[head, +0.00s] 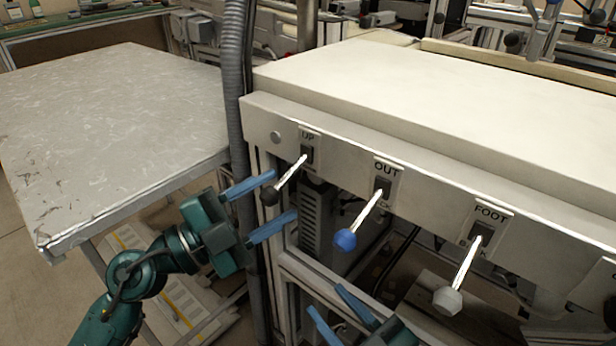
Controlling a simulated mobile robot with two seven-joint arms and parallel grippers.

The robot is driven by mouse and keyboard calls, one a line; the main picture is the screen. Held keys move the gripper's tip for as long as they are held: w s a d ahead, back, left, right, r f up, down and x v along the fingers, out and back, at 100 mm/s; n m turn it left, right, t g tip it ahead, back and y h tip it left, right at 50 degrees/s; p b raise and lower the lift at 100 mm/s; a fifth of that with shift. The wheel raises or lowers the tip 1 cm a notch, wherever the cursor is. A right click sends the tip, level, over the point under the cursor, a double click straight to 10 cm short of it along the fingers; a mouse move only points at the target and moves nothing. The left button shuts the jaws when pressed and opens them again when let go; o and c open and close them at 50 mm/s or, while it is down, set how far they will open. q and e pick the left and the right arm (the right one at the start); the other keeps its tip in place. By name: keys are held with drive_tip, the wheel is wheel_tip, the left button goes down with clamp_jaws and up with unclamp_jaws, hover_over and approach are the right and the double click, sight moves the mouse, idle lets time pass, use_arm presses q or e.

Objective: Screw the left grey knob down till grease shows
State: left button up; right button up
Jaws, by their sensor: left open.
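Three white levers stick out from the front panel of a white-topped table (450,105). My right gripper (326,299) is at the bottom edge, fingers apart and empty, left of the grey knob.
A round grey button (276,137) sits on the panel left of the UP label. A ribbed grey hose (234,90) hangs between the panel and a worn grey table (105,120). Frame bars and machinery lie below the levers.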

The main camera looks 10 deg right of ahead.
sight(313, 177)
use_arm(q)
drive_tip(key=x, duration=0.6)
drive_tip(key=shift+w+d+r+b, duration=0.1)
drive_tip(key=shift+d+b, duration=0.2)
use_arm(e)
drive_tip(key=shift+a, duration=0.15)
use_arm(q)
drive_tip(key=c, duration=1)
drive_tip(key=shift+a+r+m+g+y+p, duration=0.1)
drive_tip(key=shift+m+g+y+p, duration=0.4)
drive_tip(key=shift+m+p, duration=1.9)
drive_tip(key=shift+r+m+g+y+p, duration=0.1)
drive_tip(key=shift+m+g+y+p, duration=0.4)
drive_tip(key=shift+m+p, duration=1.85)
use_arm(e)
drive_tip(key=shift+s+d+r+m+g+h+p, duration=0.25)
drive_tip(key=shift+d+r+m+g+h+p, duration=0.1)
drive_tip(key=shift+d+r+m+g+h, duration=0.3)
drive_tip(key=shift+s+d+r+m+g+h+p, duration=0.3)
drive_tip(key=shift+d+r+m+g+h, duration=0.25)
drive_tip(key=shift+r+m, duration=0.25)
drive_tip(key=shift+s+d+r+m+g+h+p, duration=0.25)
drive_tip(key=shift+d+r+m+g+h+p, duration=0.1)
drive_tip(key=shift+d+r+m+g+h, duration=0.25)
